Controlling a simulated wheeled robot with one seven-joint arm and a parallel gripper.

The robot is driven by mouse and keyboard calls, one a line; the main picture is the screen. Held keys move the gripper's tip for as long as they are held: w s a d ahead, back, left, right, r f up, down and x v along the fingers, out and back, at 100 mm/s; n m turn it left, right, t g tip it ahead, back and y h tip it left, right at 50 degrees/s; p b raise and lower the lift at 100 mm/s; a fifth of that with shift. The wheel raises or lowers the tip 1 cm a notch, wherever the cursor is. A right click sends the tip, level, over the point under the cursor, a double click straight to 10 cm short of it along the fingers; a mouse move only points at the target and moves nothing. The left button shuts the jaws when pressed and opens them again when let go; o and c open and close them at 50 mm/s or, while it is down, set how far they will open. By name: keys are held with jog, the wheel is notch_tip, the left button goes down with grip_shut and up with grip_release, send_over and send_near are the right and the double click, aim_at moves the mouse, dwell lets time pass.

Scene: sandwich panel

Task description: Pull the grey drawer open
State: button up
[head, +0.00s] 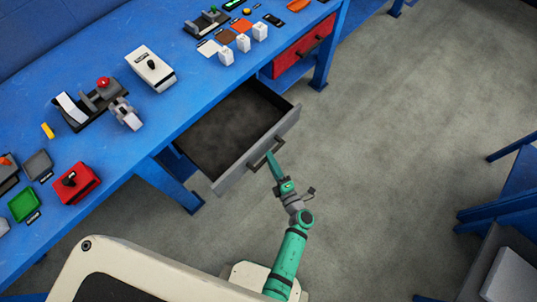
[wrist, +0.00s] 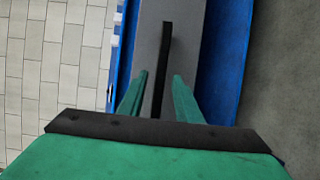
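The grey drawer (head: 258,148) is pulled well out from under the blue workbench, and its dark, empty-looking interior shows in the head view. Its front also shows in the wrist view (wrist: 190,35). The dark bar handle (wrist: 166,45) runs along the drawer front. My gripper (head: 270,156) is at the handle, on the outer side of the front. In the wrist view my gripper (wrist: 160,76) has its two green fingers apart, one on each side of the handle, with visible gaps. Whether the fingertips reach past the bar is hard to tell.
The blue workbench (head: 185,35) carries a red box (head: 75,184), a green tray (head: 24,204), white cubes and several small devices. A closed red drawer (head: 300,52) is beyond the grey one. Grey floor (head: 400,130) is open to the right; blue furniture stands at the right edge.

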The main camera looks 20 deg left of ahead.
jog(key=v, duration=0.8)
jog(key=shift+d, duration=0.2)
jog(key=shift+w, duration=0.1)
jog(key=s+d+r+m+h, duration=0.2)
jog(key=s+r+m+h, duration=0.2)
jog(key=s+r+m, duration=0.3)
jog(key=s+d+r+m+t+h, duration=0.1)
jog(key=s+d+r+m+h, duration=0.1)
jog(key=s+r+m+h, duration=0.2)
jog(key=s+d+r+m+t+h, duration=0.1)
jog(key=s+r+m+h, duration=0.3)
jog(key=s+r+m, duration=0.7)
jog(key=d+m, duration=0.1)
jog(key=m, duration=0.3)
jog(key=shift+d+m, duration=0.2)
jog(key=shift+m, duration=0.2)
jog(key=shift+w, duration=0.15)
